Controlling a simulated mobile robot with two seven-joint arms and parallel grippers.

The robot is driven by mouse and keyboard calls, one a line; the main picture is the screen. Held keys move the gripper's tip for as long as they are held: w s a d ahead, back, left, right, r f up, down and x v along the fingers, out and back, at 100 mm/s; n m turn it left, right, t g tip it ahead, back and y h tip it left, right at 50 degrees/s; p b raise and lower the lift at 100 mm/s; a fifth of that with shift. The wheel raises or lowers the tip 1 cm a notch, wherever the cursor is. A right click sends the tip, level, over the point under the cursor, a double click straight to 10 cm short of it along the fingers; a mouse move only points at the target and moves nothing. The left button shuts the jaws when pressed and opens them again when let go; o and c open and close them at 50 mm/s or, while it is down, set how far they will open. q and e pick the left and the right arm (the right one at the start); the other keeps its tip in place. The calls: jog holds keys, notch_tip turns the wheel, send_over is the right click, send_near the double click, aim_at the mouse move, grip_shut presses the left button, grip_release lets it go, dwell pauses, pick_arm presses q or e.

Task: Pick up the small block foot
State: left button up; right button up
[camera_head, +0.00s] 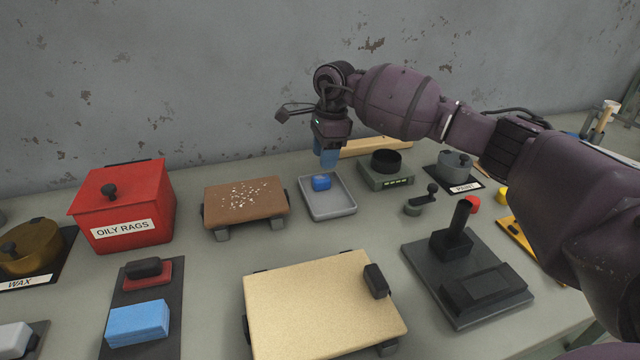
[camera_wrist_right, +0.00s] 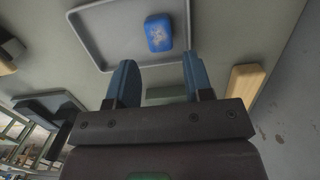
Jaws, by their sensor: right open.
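A small blue block (camera_head: 321,182), which looks like the block foot, lies in a shallow grey tray (camera_head: 343,209) near the back of the bench. In the right wrist view the same block (camera_wrist_right: 158,33) shows pale marks on its face and lies inside the tray (camera_wrist_right: 103,42). My right gripper (camera_head: 327,160) is above the back of the tray, pointing down. In the wrist view its two blue fingers (camera_wrist_right: 160,78) are apart with nothing between them, and the block is beyond their tips. My left gripper is not in view.
A brown board with crumbs (camera_head: 245,200) stands left of the tray, and a grey device with a black knob (camera_head: 386,177) stands right. A wooden bar (camera_head: 376,147) lies behind. A large tan board (camera_head: 318,303) is in front. A red OILY RAGS box (camera_head: 123,205) stands left.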

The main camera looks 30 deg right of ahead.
aim_at(321, 177)
jog(key=f, duration=0.4)
jog(key=a+f+b, duration=0.1)
jog(key=f, duration=0.1)
jog(key=shift+w+f, duration=0.1)
jog(key=shift+f, duration=0.3)
jog(key=shift+r, duration=0.1)
jog(key=c, duration=0.7)
